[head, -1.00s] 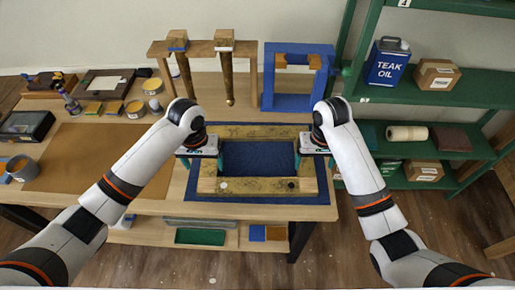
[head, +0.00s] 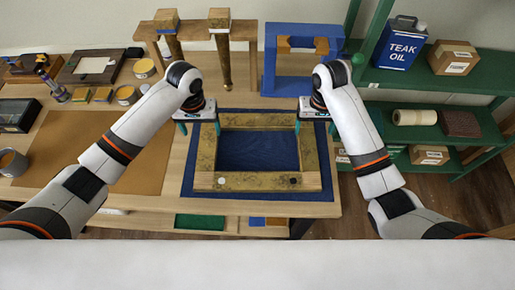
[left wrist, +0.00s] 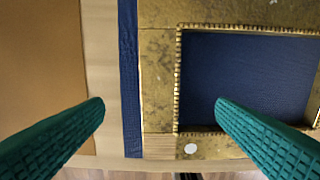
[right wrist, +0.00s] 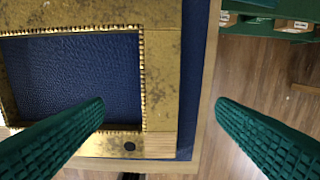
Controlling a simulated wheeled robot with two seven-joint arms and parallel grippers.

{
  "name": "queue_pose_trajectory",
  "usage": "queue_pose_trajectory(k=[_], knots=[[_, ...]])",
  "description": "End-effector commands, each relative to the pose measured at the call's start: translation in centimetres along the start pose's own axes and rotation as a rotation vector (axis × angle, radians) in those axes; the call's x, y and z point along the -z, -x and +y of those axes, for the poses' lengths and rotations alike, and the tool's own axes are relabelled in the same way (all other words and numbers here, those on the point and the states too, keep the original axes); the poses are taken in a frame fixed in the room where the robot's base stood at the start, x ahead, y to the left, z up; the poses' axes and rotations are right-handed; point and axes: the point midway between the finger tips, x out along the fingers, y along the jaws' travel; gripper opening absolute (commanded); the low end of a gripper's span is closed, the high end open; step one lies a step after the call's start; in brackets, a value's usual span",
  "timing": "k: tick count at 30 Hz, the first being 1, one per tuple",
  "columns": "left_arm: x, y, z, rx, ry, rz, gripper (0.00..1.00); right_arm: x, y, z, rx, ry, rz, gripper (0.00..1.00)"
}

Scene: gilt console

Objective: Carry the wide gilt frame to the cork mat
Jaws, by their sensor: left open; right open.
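The wide gilt frame (head: 255,181) lies flat on a dark blue mat (head: 187,186) on the wooden table. It has a white dot and a black dot on its near rail. The plain brown cork mat (head: 85,150) lies to its left. My left gripper (head: 199,126) is open at the frame's left rail; in the left wrist view the rail (left wrist: 158,85) shows between its fingers. My right gripper (head: 315,126) is open at the right rail; in the right wrist view that rail (right wrist: 160,85) shows between its fingers. Neither gripper visibly grips the frame.
A grey mug (head: 12,162) stands at the cork mat's left edge. Tins (head: 127,95) and small blocks sit behind the mat. A wooden rack (head: 243,30) and a blue stand (head: 270,70) stand behind the frame. A green shelf (head: 440,80) is at right.

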Motion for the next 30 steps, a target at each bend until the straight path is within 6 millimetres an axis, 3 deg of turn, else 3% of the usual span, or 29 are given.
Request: queue_pose_trajectory(k=[9, 15, 21, 30], knots=[[0.1, -6.1, 0.0, -0.002, 0.001, 0.004, 0.8, 0.1, -6.2, -0.1, 0.002, -0.001, 0.004, 0.8], [0.0, -8.9, 0.0, -0.002, 0.0, 0.001, 0.8, 0.1, -9.0, 0.0, 0.001, 0.001, 0.002, 0.8], [0.0, -10.2, 0.1, -0.002, 0.0, -0.001, 0.8, 0.1, -10.2, 0.0, 0.0, 0.001, 0.001, 0.8], [0.0, -10.3, 0.0, -0.001, -0.001, -0.001, 0.8, 0.1, -10.3, 0.0, 0.0, 0.001, 0.0, 0.8]])
